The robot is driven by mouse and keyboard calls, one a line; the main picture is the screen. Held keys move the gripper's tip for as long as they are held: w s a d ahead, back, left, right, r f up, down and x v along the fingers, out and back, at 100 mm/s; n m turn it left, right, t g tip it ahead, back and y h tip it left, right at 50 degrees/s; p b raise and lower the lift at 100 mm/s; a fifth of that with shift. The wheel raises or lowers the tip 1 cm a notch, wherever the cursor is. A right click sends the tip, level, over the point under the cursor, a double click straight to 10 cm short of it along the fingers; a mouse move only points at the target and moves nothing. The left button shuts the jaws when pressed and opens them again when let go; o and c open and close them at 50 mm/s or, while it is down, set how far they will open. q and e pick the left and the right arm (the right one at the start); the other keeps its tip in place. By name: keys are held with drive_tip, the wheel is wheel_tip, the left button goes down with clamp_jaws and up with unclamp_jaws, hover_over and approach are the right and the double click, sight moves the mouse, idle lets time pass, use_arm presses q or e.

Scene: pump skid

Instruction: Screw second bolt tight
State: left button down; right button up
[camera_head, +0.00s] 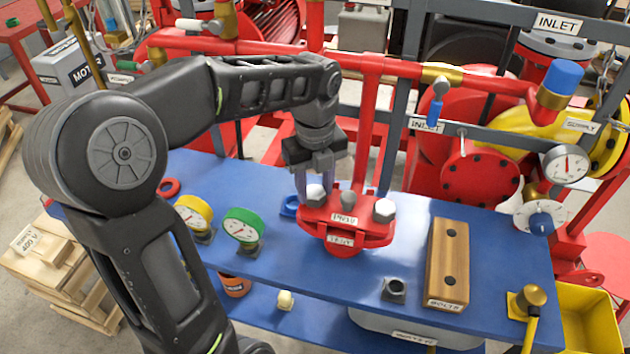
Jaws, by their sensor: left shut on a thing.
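My left gripper (314,182) reaches down from above onto the left side of the red flange (343,222). It is shut on a grey hex bolt (316,194) at the flange's left edge. A second grey bolt (384,211) stands at the flange's right side, and another grey bolt head (348,200) shows at the back middle. The flange carries white labels and sits on the blue bench with a red pipe rising behind it. How far each bolt is seated cannot be told. My right gripper is not in view.
On the blue bench (290,265) stand a yellow gauge (194,214), a green gauge (242,226), a wooden block with two holes (447,262) and a dark square nut (394,290). Red pipes and grey posts rise behind. A yellow bin (590,318) is at lower right.

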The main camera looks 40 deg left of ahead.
use_arm(q)
drive_tip(key=m+p, duration=0.2)
drive_tip(key=m, duration=0.5)
drive_tip(key=shift+r+p, duration=0.2)
drive_tip(key=shift+p, duration=0.1)
drive_tip(key=m, duration=0.3)
drive_tip(key=shift+f+p, duration=0.2)
drive_tip(key=shift+p, duration=0.15)
drive_tip(key=c, duration=0.8)
unclamp_jaws()
drive_tip(key=shift+o, duration=0.2)
wheel_tip(320, 180, up, 8)
drive_tip(key=shift+f+b, duration=0.1)
drive_tip(key=shift+b, duration=0.35)
